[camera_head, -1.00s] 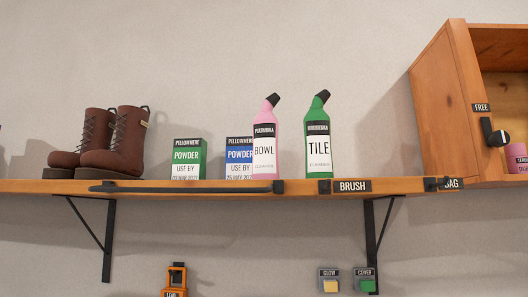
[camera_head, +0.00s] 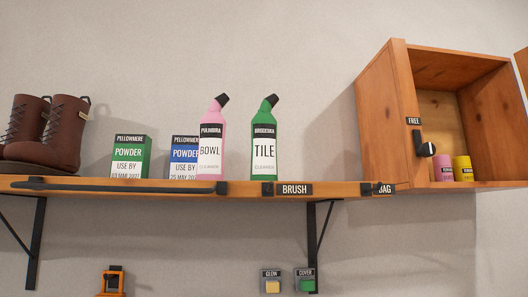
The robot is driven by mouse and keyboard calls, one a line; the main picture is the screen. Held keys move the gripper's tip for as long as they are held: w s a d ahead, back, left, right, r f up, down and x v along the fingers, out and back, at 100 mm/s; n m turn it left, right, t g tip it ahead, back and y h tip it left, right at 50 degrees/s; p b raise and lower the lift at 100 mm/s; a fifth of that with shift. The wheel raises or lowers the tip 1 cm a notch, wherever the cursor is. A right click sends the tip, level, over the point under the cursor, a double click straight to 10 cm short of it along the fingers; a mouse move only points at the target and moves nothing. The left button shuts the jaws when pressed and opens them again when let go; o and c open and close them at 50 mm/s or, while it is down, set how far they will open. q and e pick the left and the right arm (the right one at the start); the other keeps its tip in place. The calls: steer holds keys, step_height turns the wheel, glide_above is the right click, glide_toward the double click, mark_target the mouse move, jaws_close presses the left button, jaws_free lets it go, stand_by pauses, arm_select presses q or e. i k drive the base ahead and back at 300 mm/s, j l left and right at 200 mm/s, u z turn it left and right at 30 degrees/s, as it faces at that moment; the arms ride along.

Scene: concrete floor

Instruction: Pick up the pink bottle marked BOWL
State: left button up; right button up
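The pink bottle (camera_head: 211,146) marked BOWL stands upright on the wooden shelf (camera_head: 150,186). It has a black angled cap and a white label under a black band. It stands just right of the blue and white powder box and overlaps its right edge in the view. The green bottle (camera_head: 264,146) marked TILE stands to its right with a gap between them. Neither of my grippers is in view.
A green powder box (camera_head: 130,156), a blue powder box (camera_head: 185,156) and brown boots (camera_head: 62,132) stand left. A black rail (camera_head: 120,188) runs along the shelf front. An open wooden cabinet (camera_head: 378,115) at right holds pink and yellow cans. Two small boxes hang below.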

mark_target(212, 125)
steer(key=l+u, duration=0.1)
steer(key=u, duration=0.3)
steer(key=l+u, duration=0.3)
steer(key=k+l+u, duration=0.15)
steer(key=l+u, duration=0.15)
steer(key=l, duration=0.15)
steer(key=k+l, duration=0.1)
steer(key=l, duration=0.25)
steer(key=k+l+u, duration=0.1)
steer(key=l, duration=0.25)
steer(key=k+l, duration=0.15)
steer(key=l, duration=0.2)
steer(key=k+l+u, duration=0.1)
steer(key=l, duration=0.25)
